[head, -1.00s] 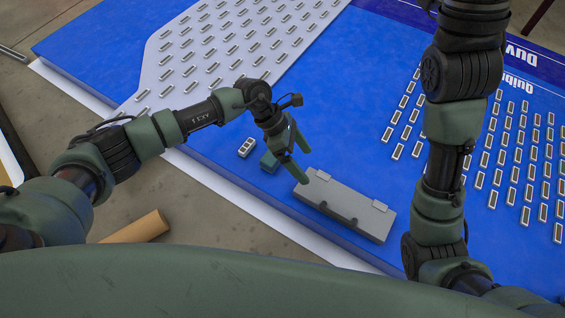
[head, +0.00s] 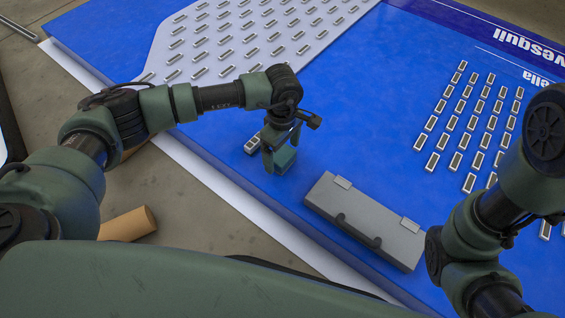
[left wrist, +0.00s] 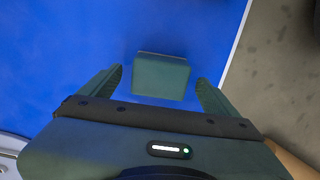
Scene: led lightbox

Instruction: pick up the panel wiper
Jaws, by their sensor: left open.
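The panel wiper appears to be a small teal-green block (head: 284,159) on the blue panel, near the panel's front edge. My left gripper (head: 281,150) is open, with its fingers close around the block in the head view. In the left wrist view the block (left wrist: 162,77) lies between and slightly beyond the two open fingertips of the gripper (left wrist: 160,82), with a gap on both sides. It is not gripped. My right arm shows at the right of the head view, but its gripper is out of frame.
A grey case (head: 365,222) with two latches lies to the right on the blue panel (head: 350,110). A small LED module (head: 252,145) sits just left of the block. More modules stand in rows behind. A brown cardboard roll (head: 128,224) lies on the floor.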

